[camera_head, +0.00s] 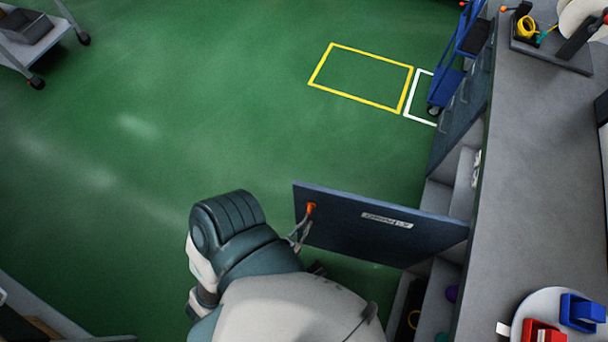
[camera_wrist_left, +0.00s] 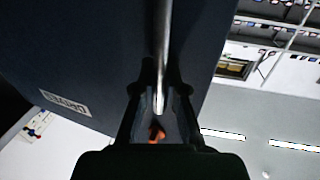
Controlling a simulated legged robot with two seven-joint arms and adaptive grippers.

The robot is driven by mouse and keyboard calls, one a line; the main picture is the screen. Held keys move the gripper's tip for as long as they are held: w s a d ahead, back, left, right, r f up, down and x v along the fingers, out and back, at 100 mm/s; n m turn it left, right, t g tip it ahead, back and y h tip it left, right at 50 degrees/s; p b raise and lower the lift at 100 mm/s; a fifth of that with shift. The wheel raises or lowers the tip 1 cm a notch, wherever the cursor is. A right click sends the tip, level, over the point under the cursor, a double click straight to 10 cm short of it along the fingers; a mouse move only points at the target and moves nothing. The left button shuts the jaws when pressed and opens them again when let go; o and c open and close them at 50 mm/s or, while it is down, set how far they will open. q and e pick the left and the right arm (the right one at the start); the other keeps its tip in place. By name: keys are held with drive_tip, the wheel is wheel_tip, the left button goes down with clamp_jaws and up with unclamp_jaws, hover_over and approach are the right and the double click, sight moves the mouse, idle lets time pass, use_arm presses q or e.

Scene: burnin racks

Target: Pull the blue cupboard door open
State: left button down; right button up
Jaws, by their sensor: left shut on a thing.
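The blue cupboard door (camera_head: 375,226) stands swung out from the cupboard under the grey worktop, with a white label on its face. It also fills much of the left wrist view (camera_wrist_left: 75,50). My left gripper (camera_head: 299,235) is at the door's free edge, shut on the door handle. In the left wrist view the metal handle bar (camera_wrist_left: 163,50) runs between the two fingers of the gripper (camera_wrist_left: 158,98), with an orange part below it. The arm hides part of the area below the door. My right gripper is not in view.
The open cupboard's shelves (camera_head: 437,293) hold a purple item and other small things. The worktop (camera_head: 535,170) carries a round tray with red and blue items. A blue cart (camera_head: 447,85) stands beyond. The green floor (camera_head: 150,150) left of the door is clear.

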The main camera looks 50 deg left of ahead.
use_arm(q)
drive_tip(key=shift+w+a+r, duration=0.1)
drive_tip(key=shift+w+a, duration=0.1)
drive_tip(key=c, duration=1.3)
unclamp_jaws()
drive_tip(key=shift+o, duration=0.5)
drive_tip(key=shift+s+d, duration=0.1)
drive_tip(key=v, duration=1.2)
drive_tip(key=shift+d, duration=0.3)
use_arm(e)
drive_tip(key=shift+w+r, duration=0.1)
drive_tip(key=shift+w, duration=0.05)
use_arm(q)
drive_tip(key=shift+a, duration=0.15)
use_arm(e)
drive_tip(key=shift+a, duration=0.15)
